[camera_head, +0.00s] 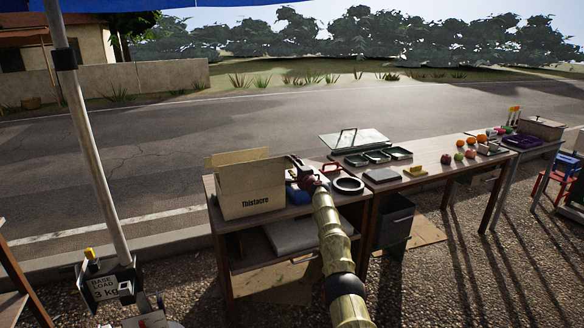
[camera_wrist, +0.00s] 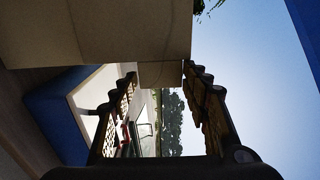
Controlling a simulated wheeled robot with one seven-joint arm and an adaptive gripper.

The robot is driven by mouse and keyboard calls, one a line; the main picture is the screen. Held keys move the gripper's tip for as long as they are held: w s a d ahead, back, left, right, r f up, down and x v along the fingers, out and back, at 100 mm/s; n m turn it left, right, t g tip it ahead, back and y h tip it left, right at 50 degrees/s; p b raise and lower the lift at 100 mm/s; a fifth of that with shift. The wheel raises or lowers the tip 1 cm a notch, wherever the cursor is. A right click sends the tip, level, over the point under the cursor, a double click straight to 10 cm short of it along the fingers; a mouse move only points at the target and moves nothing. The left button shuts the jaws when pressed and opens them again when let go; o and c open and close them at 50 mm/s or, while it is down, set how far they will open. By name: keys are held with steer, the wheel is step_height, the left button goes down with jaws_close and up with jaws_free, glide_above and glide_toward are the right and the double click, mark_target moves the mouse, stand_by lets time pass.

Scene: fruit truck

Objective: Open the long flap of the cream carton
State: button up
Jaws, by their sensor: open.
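The cream carton (camera_head: 252,198) stands at the left end of the wooden table, with dark lettering on its front. In the head view a flap (camera_head: 238,157) stands up along its top. My gripper (camera_head: 298,166) is at the carton's right side, near its top edge. In the wrist view the carton (camera_wrist: 95,30) fills the upper left. A cream panel of it (camera_wrist: 165,74) shows between and just beyond the fingertips of my open gripper (camera_wrist: 160,76). I cannot tell whether the fingers touch it. My arm partly hides the space to the carton's right.
A blue box (camera_head: 297,194) sits right of the carton, and it is close below the fingers in the wrist view (camera_wrist: 62,112). A round black-rimmed item (camera_head: 348,185) lies nearby. A glass-lidded case (camera_head: 355,140), trays and fruit stand farther right. A pole (camera_head: 85,130) rises at left.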

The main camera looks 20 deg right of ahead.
steer(key=o, duration=0.4)
